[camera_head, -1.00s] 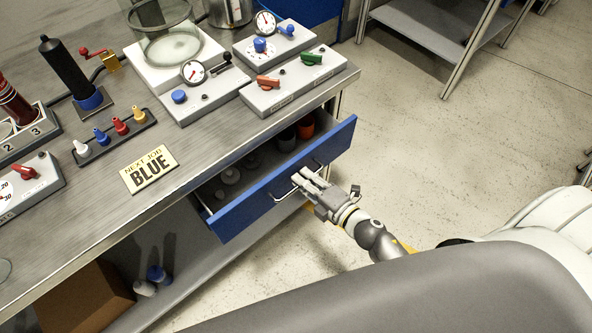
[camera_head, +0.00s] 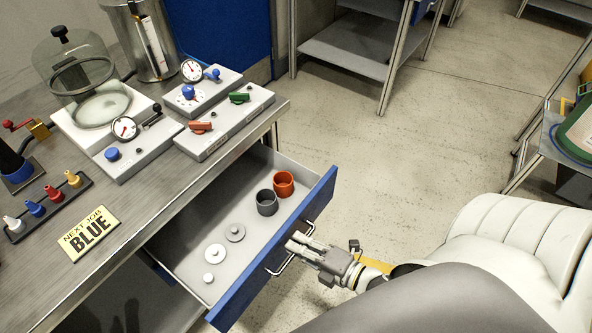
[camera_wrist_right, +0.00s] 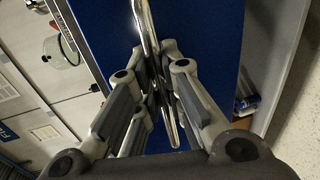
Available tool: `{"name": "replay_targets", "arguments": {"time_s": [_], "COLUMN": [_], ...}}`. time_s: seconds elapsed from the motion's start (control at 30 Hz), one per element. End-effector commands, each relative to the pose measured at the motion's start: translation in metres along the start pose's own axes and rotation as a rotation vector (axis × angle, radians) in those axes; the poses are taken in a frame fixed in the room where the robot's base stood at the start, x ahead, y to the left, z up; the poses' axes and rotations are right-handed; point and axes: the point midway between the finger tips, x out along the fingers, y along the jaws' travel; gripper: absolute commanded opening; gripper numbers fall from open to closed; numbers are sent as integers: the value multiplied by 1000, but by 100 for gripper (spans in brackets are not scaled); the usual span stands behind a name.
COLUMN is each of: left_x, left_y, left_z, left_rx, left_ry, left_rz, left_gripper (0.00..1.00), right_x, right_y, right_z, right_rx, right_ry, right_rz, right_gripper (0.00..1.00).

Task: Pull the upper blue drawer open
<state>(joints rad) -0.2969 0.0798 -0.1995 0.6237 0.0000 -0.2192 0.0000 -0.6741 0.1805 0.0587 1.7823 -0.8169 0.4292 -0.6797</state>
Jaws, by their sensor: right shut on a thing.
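The upper blue drawer (camera_head: 232,307) stands well open under the workbench, its grey inside in view. My right gripper (camera_head: 291,243) is at the metal handle (camera_head: 310,228) on the blue front. In the right wrist view the handle (camera_wrist_right: 146,28) runs between the fingers (camera_wrist_right: 157,95), which are shut on it. The drawer holds a red cup (camera_head: 284,184), a dark grey cup (camera_head: 267,203), a grey lid-like disc (camera_head: 235,232) and white knobbed pieces (camera_head: 215,253). My left gripper is not in view.
The workbench (camera_head: 128,212) carries control boxes with gauges, a glass jar (camera_head: 97,75), a rack of coloured bottles (camera_head: 48,207) and a yellow "NEXT JOB BLUE" sign (camera_head: 89,233). The floor (camera_head: 400,140) right of the drawer is clear. A cart with a green item (camera_head: 580,135) stands far right.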

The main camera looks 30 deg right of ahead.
Motion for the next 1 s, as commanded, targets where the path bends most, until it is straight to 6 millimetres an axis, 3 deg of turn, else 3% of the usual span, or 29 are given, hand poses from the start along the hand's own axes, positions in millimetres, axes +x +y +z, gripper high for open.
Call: {"name": "replay_targets", "arguments": {"time_s": [0.2, 0.23, 0.4, 0.77, 1.0], "left_x": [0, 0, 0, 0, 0], "left_y": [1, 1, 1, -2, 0], "left_z": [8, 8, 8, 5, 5], "left_rx": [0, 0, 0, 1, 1], "left_ry": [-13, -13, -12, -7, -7], "left_rz": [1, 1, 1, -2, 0], "left_gripper": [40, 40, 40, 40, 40], "right_x": [0, 0, 0, -3, -35], "right_y": [-1, -1, 0, 0, -1], "right_z": [0, 0, 0, 0, 0], "right_rx": [0, 0, 0, 1, 2], "right_ry": [-2, -2, -1, -1, -1], "right_rz": [-2, -2, -1, -1, -4], "right_gripper": [0, 11, 31, 31, 31]}}
